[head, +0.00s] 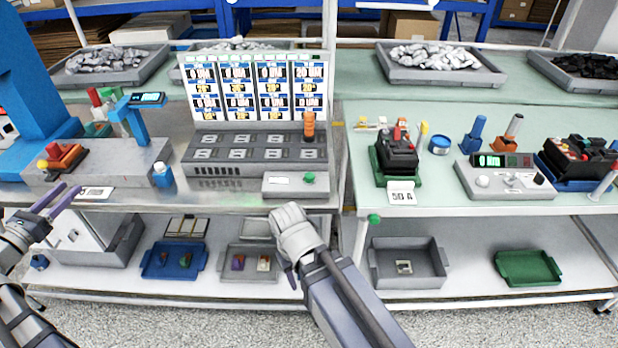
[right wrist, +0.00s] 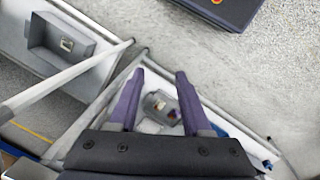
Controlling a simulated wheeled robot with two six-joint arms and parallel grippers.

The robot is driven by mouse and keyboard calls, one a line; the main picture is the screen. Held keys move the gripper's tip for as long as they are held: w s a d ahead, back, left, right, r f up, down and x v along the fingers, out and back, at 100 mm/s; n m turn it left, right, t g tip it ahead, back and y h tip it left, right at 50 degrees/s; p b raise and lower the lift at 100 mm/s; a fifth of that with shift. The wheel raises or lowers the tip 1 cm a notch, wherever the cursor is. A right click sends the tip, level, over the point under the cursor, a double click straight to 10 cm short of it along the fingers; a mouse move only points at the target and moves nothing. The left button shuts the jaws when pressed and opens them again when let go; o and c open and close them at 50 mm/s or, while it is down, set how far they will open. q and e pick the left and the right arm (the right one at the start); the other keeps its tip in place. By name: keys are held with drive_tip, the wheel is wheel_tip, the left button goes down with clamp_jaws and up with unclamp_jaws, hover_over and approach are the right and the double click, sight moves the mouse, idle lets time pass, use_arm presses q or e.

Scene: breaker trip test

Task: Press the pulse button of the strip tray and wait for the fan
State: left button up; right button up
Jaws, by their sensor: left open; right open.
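A long grey slotted tray (head: 255,153) stands on the left bench below an upright panel with four printed columns (head: 257,88). At its front right a small grey box (head: 288,189) carries a green button (head: 309,178). I cannot tell for certain which part is the strip tray, and I cannot pick out a fan. My left gripper (head: 68,192) is open and empty at the left bench edge, far from the button. My right arm reaches up below the green button, apart from it. In the right wrist view my right gripper (right wrist: 160,75) is open and empty, pointing down toward the lower shelf.
An orange-topped cylinder (head: 309,125) stands on the slotted tray's right end. A blue bottle (head: 163,175) is left. The right bench holds a black breaker (head: 397,153) and a grey control box (head: 503,178). Lower-shelf bins include a blue one (head: 174,260) and a green one (head: 528,267).

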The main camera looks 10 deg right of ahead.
clamp_jaws()
idle(1.5)
